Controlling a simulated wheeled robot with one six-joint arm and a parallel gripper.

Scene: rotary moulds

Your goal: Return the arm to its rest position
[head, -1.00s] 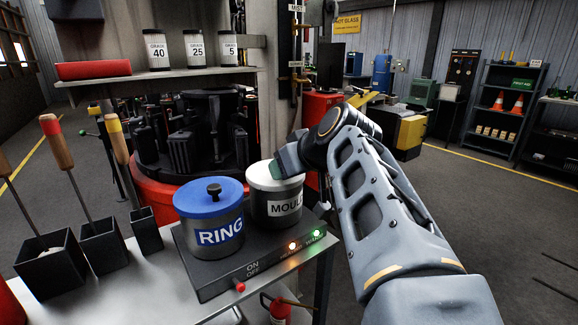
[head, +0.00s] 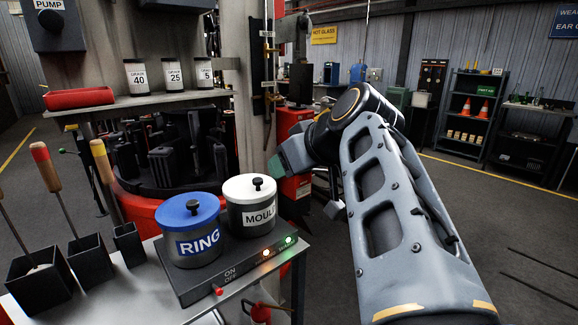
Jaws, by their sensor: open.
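My arm (head: 385,200) reaches up from the lower right in the head view, bent at its far end. My gripper (head: 303,185) is open, partly hidden behind the wrist, and I see nothing held in it. It hangs to the right of the white-lidded MOULD pot (head: 252,212), apart from it in the picture. The blue-lidded RING pot (head: 197,246) stands left of the MOULD pot. Both pots are lidded and sit on a dark heater base (head: 228,273) with lit lamps and a red button.
The metal bench (head: 130,300) carries dark holders (head: 88,260) with wooden-handled tools. Behind are a round machine with dark moulds (head: 165,160) and a shelf with a red tray (head: 80,98) and grade tins. Open floor (head: 520,230) lies to the right.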

